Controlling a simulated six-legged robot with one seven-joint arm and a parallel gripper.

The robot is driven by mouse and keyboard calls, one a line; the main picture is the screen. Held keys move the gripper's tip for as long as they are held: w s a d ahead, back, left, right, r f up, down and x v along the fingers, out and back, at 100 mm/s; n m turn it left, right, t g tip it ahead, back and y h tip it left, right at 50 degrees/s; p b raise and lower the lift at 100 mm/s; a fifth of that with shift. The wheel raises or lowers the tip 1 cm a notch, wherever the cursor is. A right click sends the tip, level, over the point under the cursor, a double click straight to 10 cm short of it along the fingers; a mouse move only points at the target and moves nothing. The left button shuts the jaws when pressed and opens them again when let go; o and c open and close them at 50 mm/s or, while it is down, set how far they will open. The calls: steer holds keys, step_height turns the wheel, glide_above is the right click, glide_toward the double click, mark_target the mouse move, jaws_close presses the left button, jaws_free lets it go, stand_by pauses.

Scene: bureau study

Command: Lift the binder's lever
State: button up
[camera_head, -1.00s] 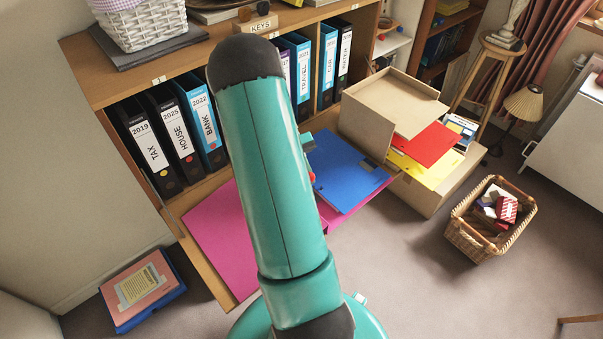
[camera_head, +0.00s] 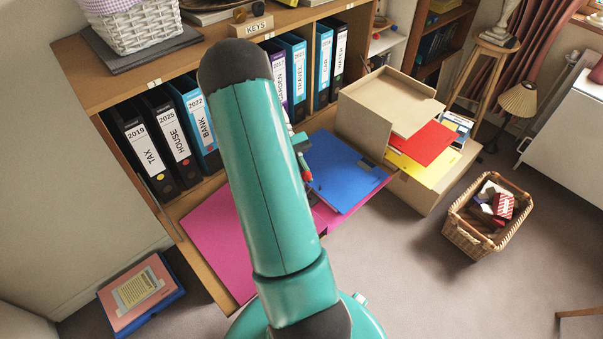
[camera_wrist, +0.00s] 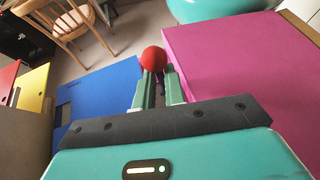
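An open magenta binder (camera_head: 222,240) lies on the wooden shelf top, also in the wrist view (camera_wrist: 225,60). A red ball-shaped knob (camera_wrist: 153,58), apparently the lever's end, shows at my fingertips in the wrist view. In the head view a small red part (camera_head: 307,174) shows just below my gripper (camera_head: 301,148), mostly behind my arm. My gripper (camera_wrist: 159,82) has its two pale green fingers apart, with a gap and something dark between them. The knob looks wider than the gap; whether the fingers touch it is unclear. The rest of the lever is hidden.
A blue folder (camera_head: 342,170) lies right of the binder. A cardboard organiser (camera_head: 365,133) with red (camera_head: 425,142) and yellow (camera_head: 424,170) folders stands beyond it. Upright binders (camera_head: 182,130) line the shelf behind. A wicker basket (camera_head: 470,238) stands on the floor, right.

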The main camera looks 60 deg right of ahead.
steer(key=shift+o, duration=0.2)
steer(key=shift+r, duration=0.1)
steer(key=shift+r, duration=0.25)
step_height(320, 180, up, 3)
steer(key=shift+f, duration=0.15)
steer(key=s+a+r, duration=0.8)
steer(key=a+r, duration=0.1)
steer(key=a, duration=0.2)
steer(key=shift+a+r, duration=0.2)
steer(key=shift+r, duration=0.25)
